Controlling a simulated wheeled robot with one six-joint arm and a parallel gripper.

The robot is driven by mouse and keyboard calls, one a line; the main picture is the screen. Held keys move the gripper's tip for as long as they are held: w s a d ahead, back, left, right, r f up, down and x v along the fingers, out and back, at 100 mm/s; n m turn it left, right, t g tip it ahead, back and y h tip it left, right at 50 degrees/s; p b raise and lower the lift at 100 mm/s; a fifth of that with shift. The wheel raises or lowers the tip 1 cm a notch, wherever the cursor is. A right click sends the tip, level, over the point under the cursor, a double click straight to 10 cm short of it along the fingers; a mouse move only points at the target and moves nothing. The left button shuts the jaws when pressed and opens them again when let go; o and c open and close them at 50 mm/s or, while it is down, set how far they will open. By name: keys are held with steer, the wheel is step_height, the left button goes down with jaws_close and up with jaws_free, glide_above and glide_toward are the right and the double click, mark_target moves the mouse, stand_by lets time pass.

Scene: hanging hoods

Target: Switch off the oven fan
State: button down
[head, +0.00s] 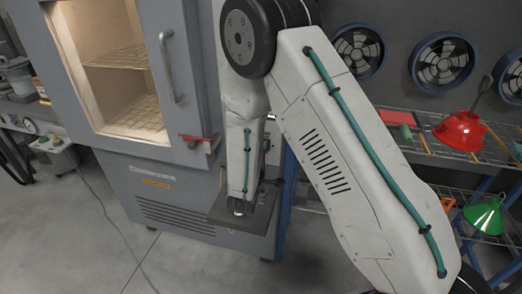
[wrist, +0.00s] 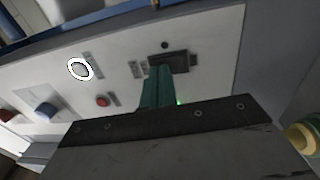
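The grey oven (head: 165,185) stands at left in the head view, its lit chamber showing. In the wrist view a light control panel (wrist: 215,45) fills the upper part. It bears a dark rectangular fitting (wrist: 180,60), a white-ringed round control (wrist: 80,69), a red button (wrist: 102,100) and a blue switch (wrist: 46,109). Labels are unreadable, so I cannot tell which is the fan switch. My gripper (wrist: 158,76) has its green fingers together, tips in front of the dark fitting's lower left part. I cannot tell whether they touch it. The head view hides the fingertips.
A small green light (wrist: 179,102) shows right of the fingers. A yellowish round part (wrist: 302,138) is at lower right. In the head view, a red hood (head: 460,130) and green hood (head: 484,217) are by the right shelves. Floor at lower left is clear except a cable.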

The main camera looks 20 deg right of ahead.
steer(key=r+v, duration=0.2)
steer(key=v, duration=1.1)
steer(key=shift+s+a+r, duration=0.25)
steer(key=shift+s+a, duration=0.1)
steer(key=shift+a, duration=0.05)
